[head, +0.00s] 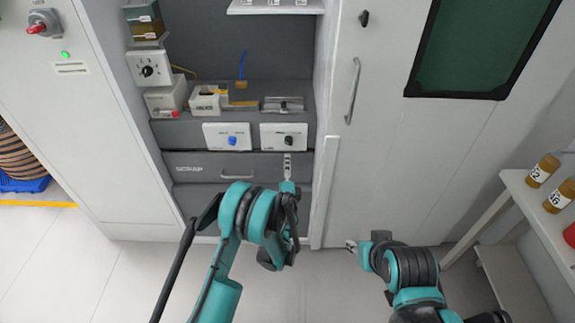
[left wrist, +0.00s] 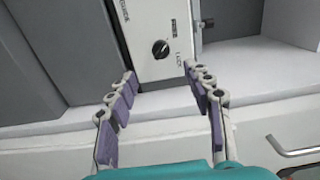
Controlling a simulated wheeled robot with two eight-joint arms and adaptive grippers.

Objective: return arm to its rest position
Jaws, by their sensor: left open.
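My left arm reaches up from the bottom in the head view. Its gripper (head: 287,166) is just below a white panel with a black knob (head: 289,140). In the left wrist view the left gripper (left wrist: 160,78) is open and empty. Its purple-padded fingers are spread, with a white panel with a black knob (left wrist: 160,49) beyond them; the knob is apart from the fingers. My right gripper (head: 351,245) is low in front of the white cabinet door, small in view; its opening is not clear.
A white panel with a blue knob (head: 232,141) is left of the black-knob panel. A drawer marked SCRAP (head: 196,168) lies below. A tall door handle (head: 353,92) is to the right. A white shelf with bottles (head: 543,171) stands far right. Pale floor is open at lower left.

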